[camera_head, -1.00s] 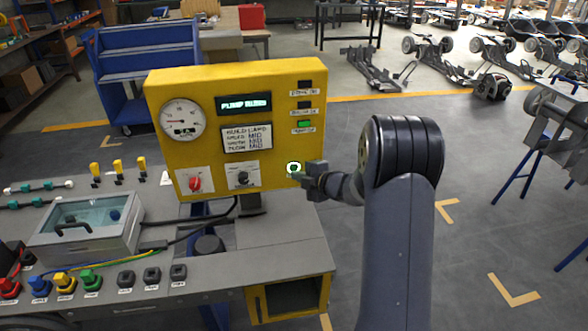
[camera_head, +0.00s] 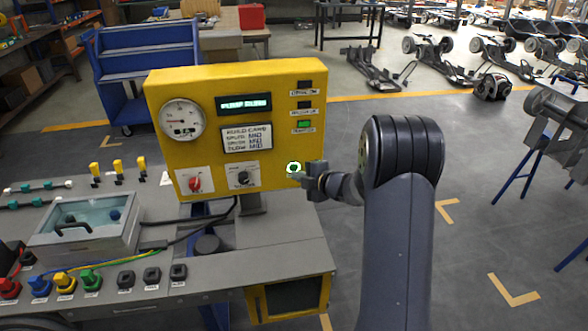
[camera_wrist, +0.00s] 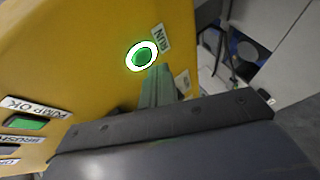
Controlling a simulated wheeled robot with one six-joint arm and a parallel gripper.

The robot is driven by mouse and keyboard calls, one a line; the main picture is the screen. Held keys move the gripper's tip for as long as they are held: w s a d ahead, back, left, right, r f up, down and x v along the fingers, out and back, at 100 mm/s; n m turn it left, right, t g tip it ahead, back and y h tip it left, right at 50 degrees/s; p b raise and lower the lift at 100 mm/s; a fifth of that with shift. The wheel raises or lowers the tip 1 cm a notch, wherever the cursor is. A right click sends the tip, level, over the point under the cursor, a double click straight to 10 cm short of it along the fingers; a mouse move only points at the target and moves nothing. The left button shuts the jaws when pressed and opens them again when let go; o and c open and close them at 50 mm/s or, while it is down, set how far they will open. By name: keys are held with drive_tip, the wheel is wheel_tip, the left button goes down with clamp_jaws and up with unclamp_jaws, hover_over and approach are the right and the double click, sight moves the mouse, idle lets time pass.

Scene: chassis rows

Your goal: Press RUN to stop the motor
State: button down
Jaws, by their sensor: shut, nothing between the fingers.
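The yellow control panel (camera_head: 220,130) stands on the bench, with a gauge, a display, a card and knobs on its face. The green RUN button (camera_head: 293,168) with a bright white ring sits at its lower right. In the wrist view the RUN button (camera_wrist: 142,55) is lit green beside its "RUN" label. My gripper (camera_head: 300,177) is shut and empty, its tips just below the button and close to the panel face. In the wrist view my gripper's fingertips (camera_wrist: 157,72) reach the ring's lower edge; I cannot tell whether they touch it.
A green PUMP OK lamp (camera_head: 304,124) is lit at the panel's upper right. A red knob (camera_head: 195,184) and a black knob (camera_head: 243,178) are on the lower face. A clear-lidded box (camera_head: 84,228) and several coloured plugs are on the bench.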

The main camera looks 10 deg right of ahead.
drive_tip(key=shift+w, duration=0.15)
drive_tip(key=shift+w, duration=0.3)
drive_tip(key=shift+w, duration=0.4)
idle(0.6)
idle(0.3)
drive_tip(key=shift+s, duration=0.85)
drive_tip(key=shift+s+b, duration=1.1)
drive_tip(key=shift+s, duration=1.4)
